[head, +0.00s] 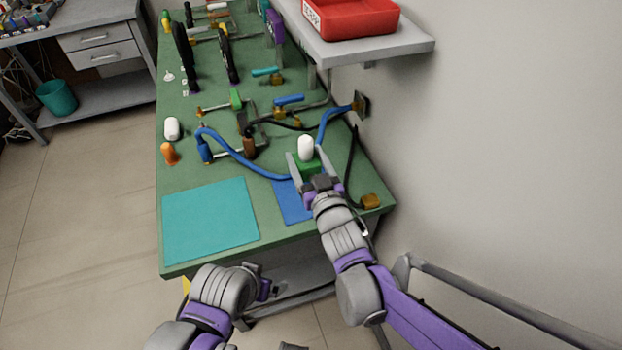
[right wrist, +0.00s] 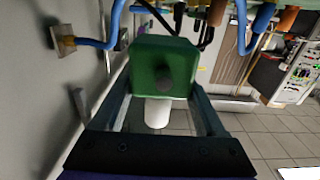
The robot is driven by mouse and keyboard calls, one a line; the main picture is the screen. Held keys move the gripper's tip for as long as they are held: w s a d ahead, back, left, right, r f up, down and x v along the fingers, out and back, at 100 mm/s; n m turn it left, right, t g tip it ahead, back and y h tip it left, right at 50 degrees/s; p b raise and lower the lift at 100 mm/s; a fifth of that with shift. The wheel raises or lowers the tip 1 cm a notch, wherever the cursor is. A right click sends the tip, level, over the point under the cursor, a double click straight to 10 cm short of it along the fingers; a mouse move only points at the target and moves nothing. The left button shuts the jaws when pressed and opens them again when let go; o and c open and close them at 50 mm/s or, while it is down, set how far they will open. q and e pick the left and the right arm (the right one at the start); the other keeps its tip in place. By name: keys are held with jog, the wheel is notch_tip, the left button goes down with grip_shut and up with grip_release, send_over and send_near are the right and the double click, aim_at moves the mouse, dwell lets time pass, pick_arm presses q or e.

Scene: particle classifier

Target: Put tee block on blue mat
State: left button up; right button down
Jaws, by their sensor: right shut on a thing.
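My right gripper (head: 307,163) is shut on a green block (head: 309,168), which I take to be the tee block. A white rounded piece (head: 306,147) shows at the block in the head view. The blue mat (head: 291,205) lies beside and partly under my right gripper in the head view. My left gripper (head: 264,290) is low, off the table's front edge, and its jaws are unclear.
A teal mat (head: 210,220) lies at the table's front left. A blue cable (head: 240,160) curves across the green table (head: 190,180) near the block. A brass-coloured piece (head: 371,201) sits at the right edge. A shelf with a red bin (head: 352,17) overhangs the back right.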

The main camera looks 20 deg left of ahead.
aim_at(306, 181)
jog(key=f, duration=0.3)
jog(key=shift+s+a+b, duration=0.1)
jog(key=shift+s+b, duration=0.2)
jog(key=shift+s, duration=0.05)
jog(key=shift+w+f+b, duration=0.1)
jog(key=shift+f+b, duration=0.45)
jog(key=shift+f, duration=1.55)
jog(key=shift+f, duration=0.2)
grip_release()
